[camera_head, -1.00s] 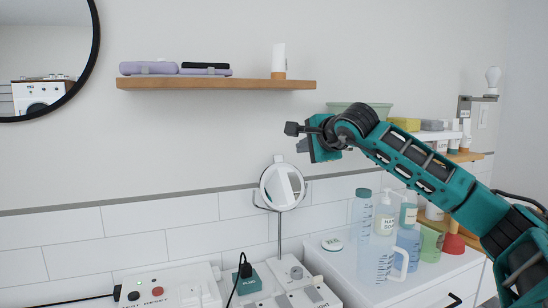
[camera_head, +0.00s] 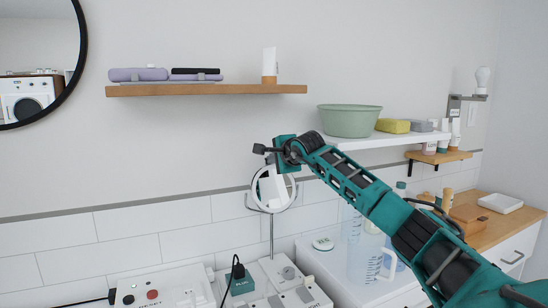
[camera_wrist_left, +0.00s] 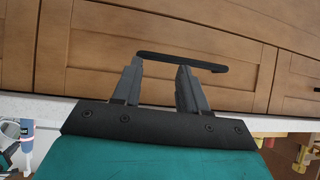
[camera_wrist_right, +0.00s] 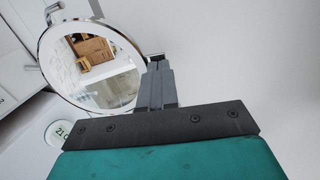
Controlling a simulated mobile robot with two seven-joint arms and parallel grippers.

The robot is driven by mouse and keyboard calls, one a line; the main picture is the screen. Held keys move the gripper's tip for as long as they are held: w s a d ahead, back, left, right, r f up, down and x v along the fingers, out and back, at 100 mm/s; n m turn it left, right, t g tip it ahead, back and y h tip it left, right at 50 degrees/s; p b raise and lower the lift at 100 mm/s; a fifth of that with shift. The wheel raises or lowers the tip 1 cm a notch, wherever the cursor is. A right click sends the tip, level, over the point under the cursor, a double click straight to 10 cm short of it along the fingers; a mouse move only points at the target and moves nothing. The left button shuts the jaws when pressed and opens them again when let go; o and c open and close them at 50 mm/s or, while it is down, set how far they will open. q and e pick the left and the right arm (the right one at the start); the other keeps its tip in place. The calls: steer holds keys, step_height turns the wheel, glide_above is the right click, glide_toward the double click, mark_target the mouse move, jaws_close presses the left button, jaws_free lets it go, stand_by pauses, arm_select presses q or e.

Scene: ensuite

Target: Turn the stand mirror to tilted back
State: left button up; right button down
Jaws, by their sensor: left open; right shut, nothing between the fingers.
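The stand mirror (camera_head: 270,203) is a round mirror with a white rim on a thin upright post, standing among boxes against the tiled wall. Its upper part is partly covered by my right gripper (camera_head: 262,150) in the head view. In the right wrist view the mirror's round glass (camera_wrist_right: 103,75) shows large, just left of my shut, empty right fingers (camera_wrist_right: 157,85). The fingertips appear close to the rim; I cannot tell whether they touch. My left gripper (camera_wrist_left: 162,72) is open and empty, in front of wooden drawer fronts with a dark handle (camera_wrist_left: 180,62).
A wooden shelf (camera_head: 205,90) with purple items hangs above the mirror. A green basin (camera_head: 350,120) stands on a white shelf at right. Measuring jugs (camera_head: 364,262) stand right of the mirror. A control box (camera_head: 160,292) and a plugged cable are at lower left.

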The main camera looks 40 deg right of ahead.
steer(key=shift+w+d+f, duration=0.1)
steer(key=shift+w, duration=0.05)
stand_by(0.3)
steer(key=shift+w+g, duration=0.35)
steer(key=shift+g, duration=0.15)
arm_select(q)
steer(key=shift+w+d+r, duration=0.15)
steer(key=shift+w+r, duration=0.05)
steer(key=shift+w, duration=0.35)
arm_select(e)
steer(key=shift+w+d+g+y, duration=0.2)
steer(key=shift+w+g+y, duration=0.3)
steer(key=shift+g, duration=0.2)
